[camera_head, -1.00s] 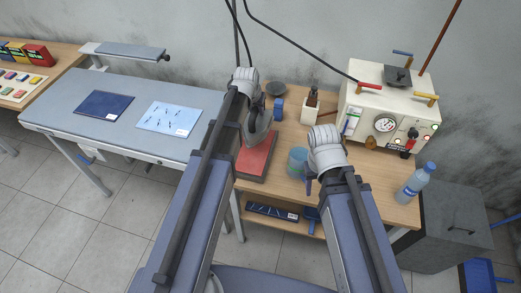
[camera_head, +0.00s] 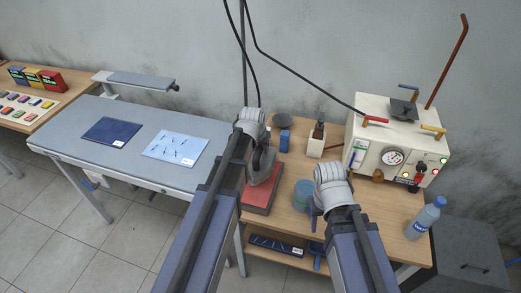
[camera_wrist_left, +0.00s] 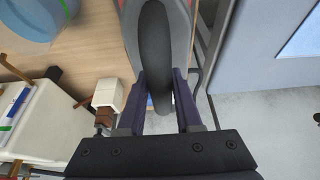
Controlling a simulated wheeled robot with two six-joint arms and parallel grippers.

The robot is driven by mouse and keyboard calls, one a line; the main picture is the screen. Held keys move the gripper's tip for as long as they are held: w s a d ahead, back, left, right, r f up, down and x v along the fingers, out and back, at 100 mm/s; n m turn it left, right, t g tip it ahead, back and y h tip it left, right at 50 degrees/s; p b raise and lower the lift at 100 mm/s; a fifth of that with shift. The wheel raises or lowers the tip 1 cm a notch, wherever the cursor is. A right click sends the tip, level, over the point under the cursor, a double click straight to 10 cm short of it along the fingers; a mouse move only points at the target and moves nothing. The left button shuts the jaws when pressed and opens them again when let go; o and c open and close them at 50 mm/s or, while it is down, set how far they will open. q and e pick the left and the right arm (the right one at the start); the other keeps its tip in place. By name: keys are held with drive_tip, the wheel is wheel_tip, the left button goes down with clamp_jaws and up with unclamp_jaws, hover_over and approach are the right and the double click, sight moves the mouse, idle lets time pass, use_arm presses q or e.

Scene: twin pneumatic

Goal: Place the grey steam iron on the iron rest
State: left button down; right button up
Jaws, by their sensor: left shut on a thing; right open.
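The grey steam iron (camera_head: 263,166) is in my left gripper, at the rear part of the red iron rest (camera_head: 259,201) on the wooden table. My left gripper (camera_wrist_left: 160,100) is shut on the iron's dark handle (camera_wrist_left: 154,45), which shows between the two fingers in the left wrist view. My left wrist hides part of the iron in the head view. I cannot tell whether the iron's sole touches the rest. My right gripper (camera_head: 318,208) is open and empty near the blue-green tub at the table's front; its fingers are mostly hidden.
The blue-green tub (camera_head: 303,192) stands right of the rest. A grey ironing table (camera_head: 185,125) lies left.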

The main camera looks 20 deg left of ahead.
use_arm(q)
drive_tip(key=shift+f+b, duration=0.55)
drive_tip(key=shift+f, duration=0.45)
use_arm(e)
drive_tip(key=shift+f, duration=1.05)
use_arm(q)
drive_tip(key=shift+f+b, duration=1.85)
drive_tip(key=shift+b, duration=0.05)
use_arm(e)
drive_tip(key=shift+f, duration=1.85)
use_arm(q)
drive_tip(key=shift+f, duration=0.2)
use_arm(e)
drive_tip(key=shift+f, duration=0.15)
use_arm(q)
drive_tip(key=c, duration=0.6)
unclamp_jaws()
drive_tip(key=shift+r, duration=0.15)
